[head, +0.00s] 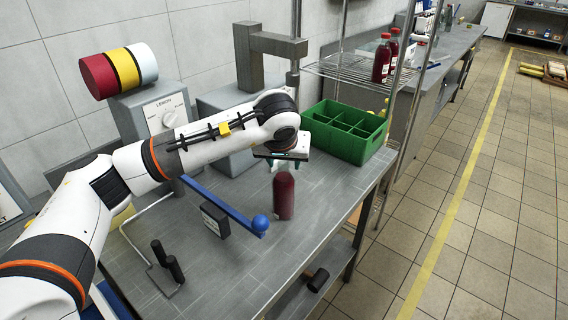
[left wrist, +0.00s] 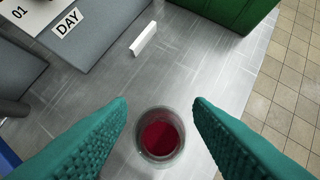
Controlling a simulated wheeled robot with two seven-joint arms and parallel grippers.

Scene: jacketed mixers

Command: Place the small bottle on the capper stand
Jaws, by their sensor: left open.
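A small dark red bottle (head: 284,197) stands upright on the grey steel table. The left wrist view shows it from above as a round vessel (left wrist: 160,137) with red inside, seen between my two teal fingers. My left gripper (head: 281,157) is just above the bottle, open and empty; its spread fingers also show in the left wrist view (left wrist: 160,108). A grey post with an overhanging arm and spindle (head: 270,45), which looks like the capper stand, rises behind my left arm. My arm hides its lower part. My right gripper is out of view.
A green divided crate (head: 345,131) stands on the table's right end. A blue lever with a ball end (head: 260,224) lies left of the bottle. A grey box with a dial (head: 165,115) stands at the back. Red bottles (head: 381,61) stand on a wire shelf.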

